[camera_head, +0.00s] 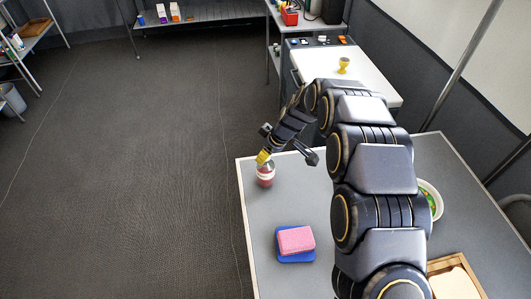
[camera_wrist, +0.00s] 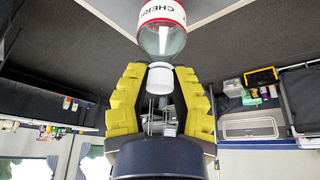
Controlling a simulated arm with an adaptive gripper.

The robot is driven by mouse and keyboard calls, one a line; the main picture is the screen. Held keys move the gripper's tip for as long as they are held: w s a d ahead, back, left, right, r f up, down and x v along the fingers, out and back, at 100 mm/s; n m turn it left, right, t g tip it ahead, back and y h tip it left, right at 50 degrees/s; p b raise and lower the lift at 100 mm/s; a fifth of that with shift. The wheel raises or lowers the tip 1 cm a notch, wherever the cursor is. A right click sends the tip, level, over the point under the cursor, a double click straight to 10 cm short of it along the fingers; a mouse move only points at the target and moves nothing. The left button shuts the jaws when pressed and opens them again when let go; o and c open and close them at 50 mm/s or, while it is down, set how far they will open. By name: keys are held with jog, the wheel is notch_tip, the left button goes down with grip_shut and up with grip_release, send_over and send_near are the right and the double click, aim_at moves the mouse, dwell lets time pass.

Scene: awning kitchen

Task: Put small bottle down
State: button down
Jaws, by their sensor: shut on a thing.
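The small bottle (camera_head: 265,175) has a red and white label, a clear upper part and a white cap. It is at the left edge of the grey table (camera_head: 272,205), near its far left corner. My gripper (camera_head: 263,157) is above it, its yellow fingers shut on the bottle's top end. In the wrist view the bottle (camera_wrist: 162,40) is between the two yellow fingers of my gripper (camera_wrist: 160,82), with its cap toward the palm. It looks upright. I cannot tell whether its base touches the table.
A pink sponge (camera_head: 296,240) on a blue base lies nearer on the table. A bowl (camera_head: 436,200) and a wooden tray (camera_head: 455,264) are at right, partly behind my arm. A white-topped counter (camera_head: 370,75) with a yellow cup (camera_head: 344,65) stands beyond. The table around the sponge is clear.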

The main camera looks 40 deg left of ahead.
jog(key=c, duration=1)
grip_release()
jog(key=v, duration=1.2)
jog(key=s+d+r+m+h, duration=0.1)
jog(key=s+d+r+m, duration=0.15)
jog(key=d, duration=0.25)
jog(key=s+d+r+m, duration=0.1)
jog(key=d+r+m, duration=0.15)
jog(key=d, duration=0.35)
jog(key=s+d+r+m+g+h, duration=0.1)
jog(key=s+d+r+m+h, duration=0.2)
jog(key=s+d+m, duration=1)
jog(key=s+d, duration=1)
jog(key=shift+d+r+g+h, duration=0.25)
jog(key=shift+d+g+h, duration=0.05)
jog(key=shift+g, duration=0.1)
